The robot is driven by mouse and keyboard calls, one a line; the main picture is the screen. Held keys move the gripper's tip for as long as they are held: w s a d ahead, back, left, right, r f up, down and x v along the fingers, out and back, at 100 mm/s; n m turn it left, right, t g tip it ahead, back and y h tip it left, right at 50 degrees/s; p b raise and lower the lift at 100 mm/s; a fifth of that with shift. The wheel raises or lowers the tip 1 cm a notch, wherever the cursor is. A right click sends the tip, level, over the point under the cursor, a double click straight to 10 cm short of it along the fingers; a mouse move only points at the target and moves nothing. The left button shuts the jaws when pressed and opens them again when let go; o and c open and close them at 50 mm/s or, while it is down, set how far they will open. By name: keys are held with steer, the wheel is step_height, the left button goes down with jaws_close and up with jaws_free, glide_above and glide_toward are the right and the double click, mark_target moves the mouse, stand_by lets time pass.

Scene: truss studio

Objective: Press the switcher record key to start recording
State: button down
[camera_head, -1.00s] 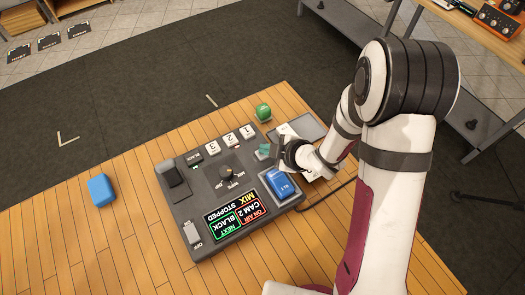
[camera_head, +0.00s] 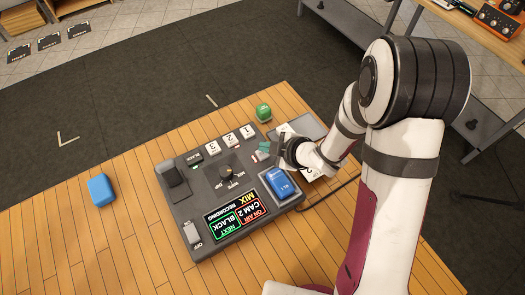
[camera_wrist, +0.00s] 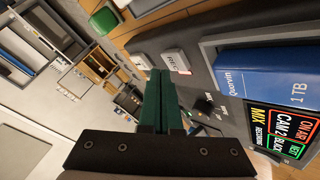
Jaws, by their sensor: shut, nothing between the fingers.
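The dark grey switcher (camera_head: 205,185) lies on the wooden table. Its screen (camera_head: 236,213) reads ON AIR CAM 2, NEXT BLACK, MIX and RECORDING; it also shows in the wrist view (camera_wrist: 282,132). The pale record key (camera_wrist: 177,60), marked REC, shows in the wrist view just beyond and right of my fingertips. My gripper (camera_head: 264,147) is over the switcher's right side in the head view. Its green fingers (camera_wrist: 158,73) are together and empty in the wrist view. They look apart from the key, though the exact gap is hard to judge.
A blue drive marked 1 TB (camera_head: 281,184) sits in a bay at the switcher's right. A green block (camera_head: 263,111) stands behind, and a blue block (camera_head: 101,189) lies left. White numbered keys (camera_head: 228,140) line the back. The table's left side is mostly clear.

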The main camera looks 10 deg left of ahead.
mark_target(266, 155)
steer(key=shift+r, duration=2.6)
steer(key=w+d+r+m+t+h, duration=0.1)
steer(key=d+r+m+h, duration=0.2)
steer(key=d+m, duration=0.3)
steer(key=w+d+r+m+t+h, duration=0.1)
steer(key=d+r+m+h, duration=0.25)
steer(key=d, duration=0.45)
steer(key=s+d+r+m+g+h, duration=0.1)
steer(key=s+d+m+h, duration=0.2)
steer(key=s+d+m, duration=0.25)
steer(key=s+a+r+m+g+y, duration=0.1)
steer(key=s+m, duration=0.4)
steer(key=s, duration=0.5)
steer(key=s+a+r+m+g+y, duration=0.2)
steer(key=s+m+g, duration=0.3)
steer(key=s, duration=0.5)
steer(key=shift+s+a+m, duration=0.15)
steer(key=shift+a+m, duration=0.2)
steer(key=shift+m, duration=0.15)
